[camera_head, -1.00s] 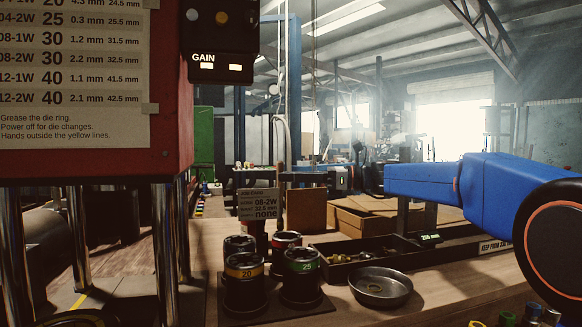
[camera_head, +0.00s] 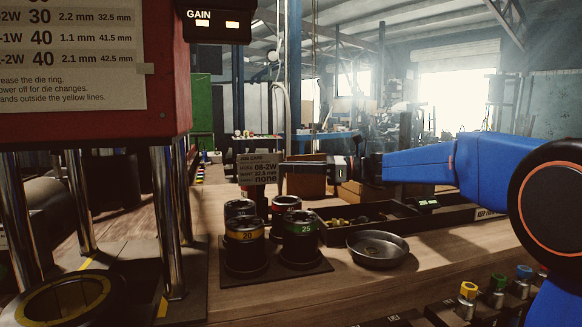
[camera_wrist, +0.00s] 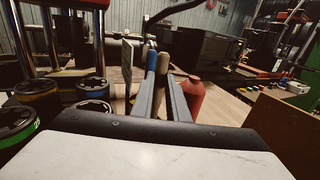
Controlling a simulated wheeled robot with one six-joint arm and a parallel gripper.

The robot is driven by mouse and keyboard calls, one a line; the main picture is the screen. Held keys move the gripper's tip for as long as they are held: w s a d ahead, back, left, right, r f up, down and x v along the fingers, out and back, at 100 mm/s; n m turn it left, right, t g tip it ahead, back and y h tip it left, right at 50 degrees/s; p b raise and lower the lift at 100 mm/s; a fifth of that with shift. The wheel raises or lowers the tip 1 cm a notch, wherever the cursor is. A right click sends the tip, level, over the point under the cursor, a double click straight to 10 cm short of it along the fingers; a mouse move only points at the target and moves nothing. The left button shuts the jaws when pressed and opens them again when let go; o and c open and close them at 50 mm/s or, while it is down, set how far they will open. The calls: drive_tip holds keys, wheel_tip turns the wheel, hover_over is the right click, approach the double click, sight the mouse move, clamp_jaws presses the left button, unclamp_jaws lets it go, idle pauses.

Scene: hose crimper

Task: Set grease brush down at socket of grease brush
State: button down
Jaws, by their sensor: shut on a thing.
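My gripper (camera_wrist: 163,80) reaches away from the wrist camera, its two grey fingers close together. A tan handle (camera_wrist: 166,62), which seems to be the grease brush, shows at the fingertips; its lower part is hidden between the fingers. A blue upright piece (camera_wrist: 151,59) shows just left of it, and I cannot tell whether it belongs to the brush. In the head view my gripper (camera_head: 286,166) is behind the die stacks, at the right edge of the job card (camera_head: 257,169). The brush's bristles and its socket cannot be made out.
A red container (camera_wrist: 194,94) stands right of the fingers. Dies (camera_head: 245,240) stand on a dark plate in front of the gripper. A metal dish (camera_head: 377,250) and a long black tray (camera_head: 410,222) lie to the right. The crimper's posts (camera_head: 172,225) stand left.

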drive_tip(key=shift+f, duration=0.35)
drive_tip(key=c, duration=1.6)
unclamp_jaws()
drive_tip(key=shift+c, duration=0.2)
drive_tip(key=shift+d, duration=0.1)
drive_tip(key=d, duration=0.7)
drive_tip(key=shift+s, duration=0.4)
